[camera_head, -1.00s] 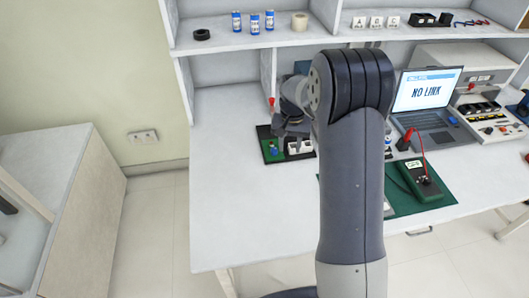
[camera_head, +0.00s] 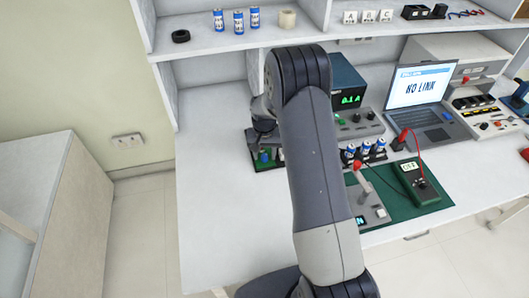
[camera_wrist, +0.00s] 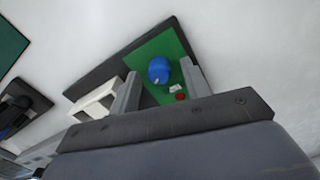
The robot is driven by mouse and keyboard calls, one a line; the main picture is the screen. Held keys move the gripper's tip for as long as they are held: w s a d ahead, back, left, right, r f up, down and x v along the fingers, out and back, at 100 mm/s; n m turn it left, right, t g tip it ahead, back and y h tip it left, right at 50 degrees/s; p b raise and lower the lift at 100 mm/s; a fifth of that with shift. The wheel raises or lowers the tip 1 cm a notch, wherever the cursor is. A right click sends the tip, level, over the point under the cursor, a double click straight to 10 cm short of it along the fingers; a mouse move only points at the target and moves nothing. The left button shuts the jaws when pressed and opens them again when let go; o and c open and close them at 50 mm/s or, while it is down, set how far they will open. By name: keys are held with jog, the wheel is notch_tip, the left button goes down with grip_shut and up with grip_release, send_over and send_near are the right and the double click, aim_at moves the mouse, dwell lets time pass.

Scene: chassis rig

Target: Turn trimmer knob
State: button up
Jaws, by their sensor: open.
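The trimmer knob (camera_wrist: 159,71) is a round blue knob on a green circuit board (camera_wrist: 180,50). In the wrist view it lies between and a little beyond the two fingertips of my gripper (camera_wrist: 160,86). My gripper is open, with no contact with the knob visible. In the head view my gripper (camera_head: 264,138) is over the green board (camera_head: 268,165) at the left part of the bench, partly hidden by my arm. The knob shows there only as a small blue spot.
A red part (camera_wrist: 180,97) and a white block (camera_wrist: 94,104) sit close to the fingers. A power supply (camera_head: 348,100), several blue cells (camera_head: 364,149), a green multimeter (camera_head: 415,180) and a laptop (camera_head: 425,95) stand to the right. The bench's left part is clear.

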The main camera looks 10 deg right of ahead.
aim_at(264, 155)
jog(key=shift+f, duration=0.1)
jog(key=shift+c, duration=0.5)
grip_shut()
jog(key=shift+f+n+b, duration=0.2)
jog(key=shift+n+b, duration=0.4)
jog(key=shift+b, duration=0.2)
jog(key=shift+r+n+b, duration=0.2)
jog(key=shift+n+b, duration=0.15)
jog(key=shift+n, duration=0.25)
jog(key=shift+o, duration=0.5)
grip_release()
notch_tip(264, 155, up, 11)
jog(key=shift+b, duration=0.45)
